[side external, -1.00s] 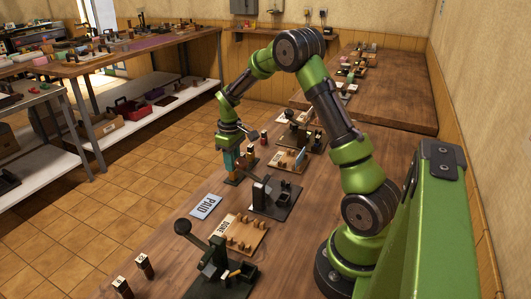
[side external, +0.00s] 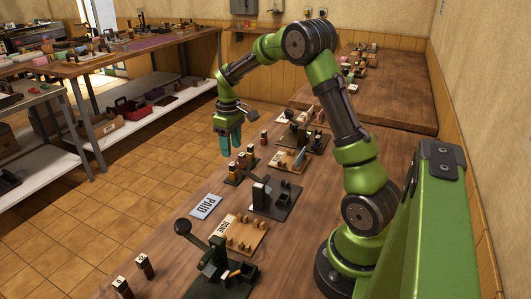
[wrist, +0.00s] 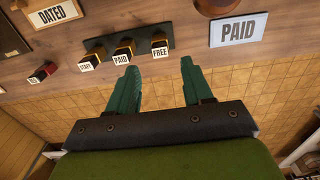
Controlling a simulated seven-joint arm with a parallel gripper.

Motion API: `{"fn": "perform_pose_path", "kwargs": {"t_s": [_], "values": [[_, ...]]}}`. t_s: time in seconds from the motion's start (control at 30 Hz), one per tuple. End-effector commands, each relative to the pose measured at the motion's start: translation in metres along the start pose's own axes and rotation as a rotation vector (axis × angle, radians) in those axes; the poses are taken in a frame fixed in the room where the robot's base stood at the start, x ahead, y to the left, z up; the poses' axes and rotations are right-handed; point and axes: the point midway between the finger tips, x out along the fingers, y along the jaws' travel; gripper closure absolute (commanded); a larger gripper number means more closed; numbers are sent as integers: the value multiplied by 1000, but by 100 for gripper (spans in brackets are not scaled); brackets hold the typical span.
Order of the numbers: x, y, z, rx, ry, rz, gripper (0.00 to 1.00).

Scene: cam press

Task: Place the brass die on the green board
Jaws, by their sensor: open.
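My gripper (side external: 230,145) is open and empty, raised above the stamp board at the far side of the bench. In the wrist view its teal fingers (wrist: 159,80) stand apart with nothing between them. A dark green board (wrist: 150,28) holds three upright stamps: a left one (wrist: 93,56), a middle one labelled PAID (wrist: 124,51) and a right one labelled FREE (wrist: 160,46). The same board (side external: 233,181) shows in the side view. A small yellowish piece (side external: 247,270) lies by the nearest press; I cannot tell whether it is the brass die.
A PAID plate (wrist: 238,31) lies beside the board and a DATED plate (wrist: 54,14) is at upper left. A red stamp (wrist: 41,72) stands apart. Lever presses (side external: 215,265) and wooden racks (side external: 238,233) line the bench. Beyond its edge is tiled floor (side external: 100,215).

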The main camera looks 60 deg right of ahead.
Motion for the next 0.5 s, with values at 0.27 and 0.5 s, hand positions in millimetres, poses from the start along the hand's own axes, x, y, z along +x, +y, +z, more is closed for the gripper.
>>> {"fn": "perform_pose_path", "kwargs": {"t_s": [0.27, 0.5], "values": [[-50, 0, 0, -1, 2, 1, 50], [-77, -17, 5, 10, 38, 1, 50]]}}
